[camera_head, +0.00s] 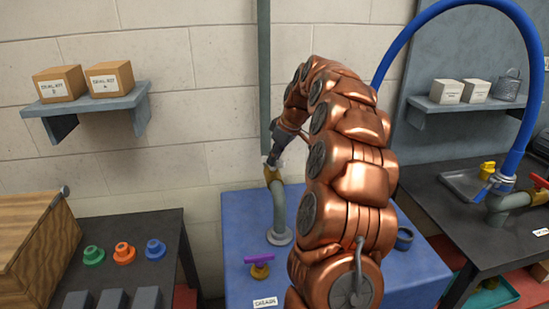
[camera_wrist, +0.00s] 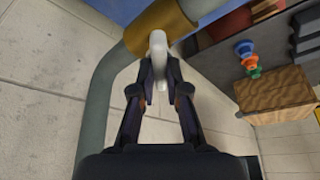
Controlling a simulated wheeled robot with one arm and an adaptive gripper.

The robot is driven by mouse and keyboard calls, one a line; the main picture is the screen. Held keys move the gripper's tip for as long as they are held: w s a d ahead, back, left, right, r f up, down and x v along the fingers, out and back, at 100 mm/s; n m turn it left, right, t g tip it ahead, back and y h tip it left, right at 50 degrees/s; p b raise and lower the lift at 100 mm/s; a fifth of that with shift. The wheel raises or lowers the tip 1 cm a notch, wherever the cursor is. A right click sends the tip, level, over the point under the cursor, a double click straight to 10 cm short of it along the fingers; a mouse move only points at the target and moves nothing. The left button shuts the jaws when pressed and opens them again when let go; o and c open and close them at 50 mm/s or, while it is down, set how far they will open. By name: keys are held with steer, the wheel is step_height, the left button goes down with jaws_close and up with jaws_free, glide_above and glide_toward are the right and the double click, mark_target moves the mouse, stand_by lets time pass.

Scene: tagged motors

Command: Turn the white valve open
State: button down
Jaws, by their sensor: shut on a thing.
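The white valve handle (camera_wrist: 158,52) sits between my gripper's fingertips (camera_wrist: 160,72) in the wrist view, and they are shut on it. The handle joins a brass valve body (camera_wrist: 163,18) on a grey pipe (camera_wrist: 97,95). In the head view, my gripper (camera_head: 272,157) is at the brass body (camera_head: 272,175), at the top of the bent grey pipe (camera_head: 279,212) that rises from the blue bench (camera_head: 237,215). The handle is mostly hidden there by my gripper. My copper arm covers the middle of the head view.
A purple-handled valve (camera_head: 259,262) stands at the bench front. A blue hose (camera_head: 524,110) arches at the right to another pipe. A dark table (camera_head: 150,229) with green, orange and blue knobs and a wooden crate (camera_head: 30,240) are at the left. Shelves hang on both sides.

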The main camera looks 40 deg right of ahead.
steer(key=m+h+b, duration=0.1)
steer(key=m, duration=0.1)
steer(key=m+b, duration=0.1)
steer(key=m, duration=0.1)
steer(key=shift+a+f+t+h+b, duration=0.1)
steer(key=shift+f+t+h+b, duration=0.05)
steer(key=shift+t+h+b, duration=0.2)
steer(key=m+h+b, duration=0.1)
steer(key=m, duration=0.2)
steer(key=m+h+b, duration=0.1)
steer(key=m, duration=0.1)
steer(key=shift+a+r+m, duration=0.1)
steer(key=shift+r+m, duration=0.1)
steer(key=shift+m, duration=0.2)
steer(key=c, duration=1.2)
jaws_free()
steer(key=v, duration=1.2)
steer(key=shift+w+a+r, duration=0.1)
steer(key=shift+w+r, duration=0.05)
steer(key=shift+w, duration=0.2)
